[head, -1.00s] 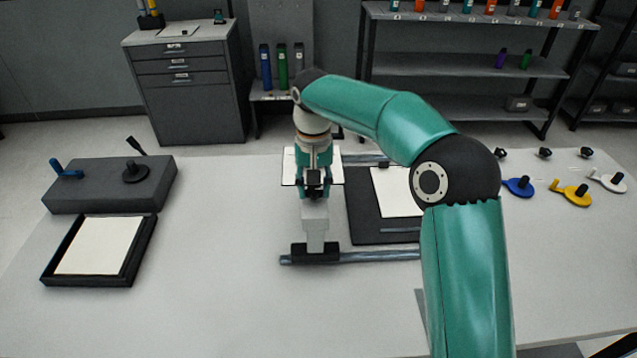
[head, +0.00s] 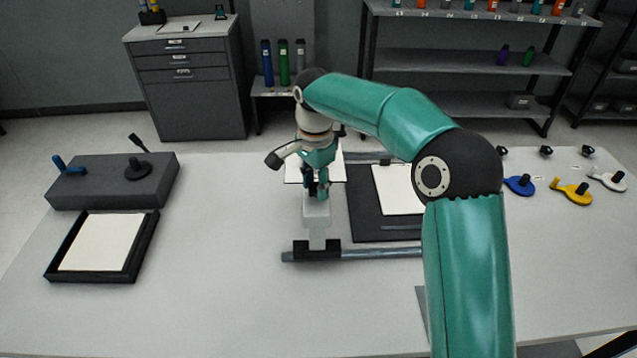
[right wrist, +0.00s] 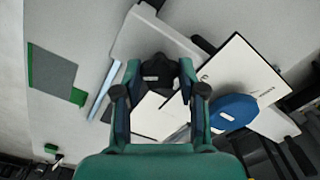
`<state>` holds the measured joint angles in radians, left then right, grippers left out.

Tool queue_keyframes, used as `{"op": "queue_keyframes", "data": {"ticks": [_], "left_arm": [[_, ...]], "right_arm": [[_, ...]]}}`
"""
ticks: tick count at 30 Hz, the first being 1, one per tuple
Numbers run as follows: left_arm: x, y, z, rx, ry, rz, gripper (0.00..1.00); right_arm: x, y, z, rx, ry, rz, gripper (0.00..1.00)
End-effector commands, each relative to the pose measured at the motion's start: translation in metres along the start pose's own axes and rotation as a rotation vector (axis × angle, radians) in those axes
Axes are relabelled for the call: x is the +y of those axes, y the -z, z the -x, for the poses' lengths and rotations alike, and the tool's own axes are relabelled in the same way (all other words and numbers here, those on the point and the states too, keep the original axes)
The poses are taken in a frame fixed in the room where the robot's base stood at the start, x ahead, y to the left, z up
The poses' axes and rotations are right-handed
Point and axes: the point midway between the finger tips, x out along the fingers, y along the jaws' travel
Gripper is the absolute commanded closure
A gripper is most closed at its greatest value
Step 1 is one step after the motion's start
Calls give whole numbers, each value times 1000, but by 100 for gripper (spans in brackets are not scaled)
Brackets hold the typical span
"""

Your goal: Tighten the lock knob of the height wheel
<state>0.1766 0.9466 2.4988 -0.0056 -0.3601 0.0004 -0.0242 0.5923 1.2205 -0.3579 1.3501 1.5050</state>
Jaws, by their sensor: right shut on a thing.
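In the right wrist view a black lobed knob (right wrist: 158,72) sits between the two fingertips of my right gripper (right wrist: 158,84). The gripper is shut on it. A blue round wheel (right wrist: 233,112) shows to the right of the knob, beside a white plate (right wrist: 242,72). In the head view my right gripper (head: 318,186) points down at the top of a pale grey upright (head: 317,218) standing on a dark foot. The gripper hides the knob and wheel there. My left gripper is not in view.
The foot sits on a metal rail (head: 365,254) beside a dark board (head: 372,228) with a white sheet (head: 400,188). Blue (head: 519,186), yellow (head: 572,193) and white (head: 608,180) cranks lie at right. A black tray (head: 104,244) and grey block (head: 112,181) are left.

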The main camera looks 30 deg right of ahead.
Motion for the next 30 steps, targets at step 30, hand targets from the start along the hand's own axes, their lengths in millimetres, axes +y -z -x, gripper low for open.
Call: {"op": "queue_keyframes", "data": {"ticks": [30], "left_arm": [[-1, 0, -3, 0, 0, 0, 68]], "right_arm": [[2, 0, -2, 5, -11, -637, 94]]}}
